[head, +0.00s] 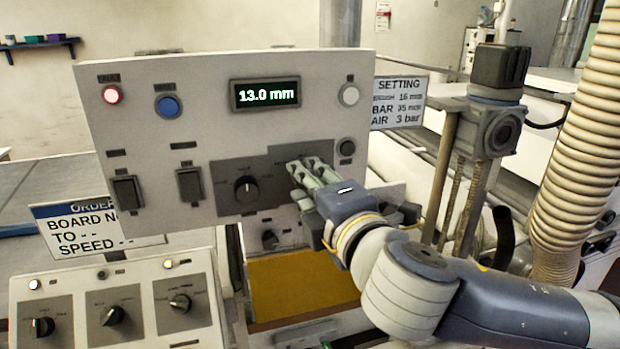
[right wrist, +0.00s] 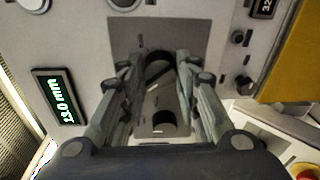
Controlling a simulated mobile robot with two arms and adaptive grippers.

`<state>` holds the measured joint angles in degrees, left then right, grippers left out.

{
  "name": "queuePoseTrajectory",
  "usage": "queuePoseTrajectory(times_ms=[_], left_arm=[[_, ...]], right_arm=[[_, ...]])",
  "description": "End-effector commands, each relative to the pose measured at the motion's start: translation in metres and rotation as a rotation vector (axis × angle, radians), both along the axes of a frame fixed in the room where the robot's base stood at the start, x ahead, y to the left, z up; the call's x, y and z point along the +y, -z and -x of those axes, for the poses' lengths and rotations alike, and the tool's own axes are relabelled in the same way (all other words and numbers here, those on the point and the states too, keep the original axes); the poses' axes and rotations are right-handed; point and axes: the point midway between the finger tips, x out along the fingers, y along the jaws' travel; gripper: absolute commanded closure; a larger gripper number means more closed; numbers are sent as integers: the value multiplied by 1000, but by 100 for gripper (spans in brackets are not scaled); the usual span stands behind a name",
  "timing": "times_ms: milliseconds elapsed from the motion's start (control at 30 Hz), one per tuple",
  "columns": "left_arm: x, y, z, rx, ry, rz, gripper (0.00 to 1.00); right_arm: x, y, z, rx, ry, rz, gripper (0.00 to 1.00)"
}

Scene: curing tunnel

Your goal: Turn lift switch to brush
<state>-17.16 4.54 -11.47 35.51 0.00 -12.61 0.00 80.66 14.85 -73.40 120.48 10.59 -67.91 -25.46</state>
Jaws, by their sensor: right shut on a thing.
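A control panel (head: 225,120) with a display (head: 266,94) reading 13.0 mm faces me. A dark plate on it carries a black rotary knob (head: 246,189) that stands clear, left of my right gripper (head: 304,172). The gripper's fingers are at the plate and hide what they hold in the head view. In the right wrist view, a dark rotary knob (right wrist: 158,70) shows between the fingertips, with a pale diagonal line beside it. A second round dark knob (right wrist: 163,122) shows lower between the fingers. The switch lettering is too small to read. My left gripper is out of view.
A lower panel (head: 30,300) with several rotary knobs stands at the front left. An order board (head: 90,228) stands behind it. A SETTING sign (head: 398,102) is behind the panel's right edge. A ribbed hose (head: 580,140) and a post with a motor (head: 497,75) stand right.

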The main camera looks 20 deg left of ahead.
Motion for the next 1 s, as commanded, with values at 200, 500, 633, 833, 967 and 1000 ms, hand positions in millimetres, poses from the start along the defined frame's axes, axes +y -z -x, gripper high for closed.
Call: queuePoseTrajectory(times_ms=[200, 500, 633, 833, 967, 1000], left_arm=[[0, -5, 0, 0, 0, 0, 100], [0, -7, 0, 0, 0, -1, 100], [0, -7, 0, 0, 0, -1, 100], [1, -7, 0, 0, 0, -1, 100], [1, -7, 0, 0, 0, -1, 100], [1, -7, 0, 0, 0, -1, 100]], right_arm=[[0, -1, 0, -83, 2, 123, 94], [0, 0, 0, -144, 0, 215, 94], [0, 0, 0, -155, 0, 230, 94], [0, 0, 0, -159, 1, 236, 94], [0, 0, 0, -158, 1, 235, 94], [0, 0, 0, -158, 1, 235, 94]])
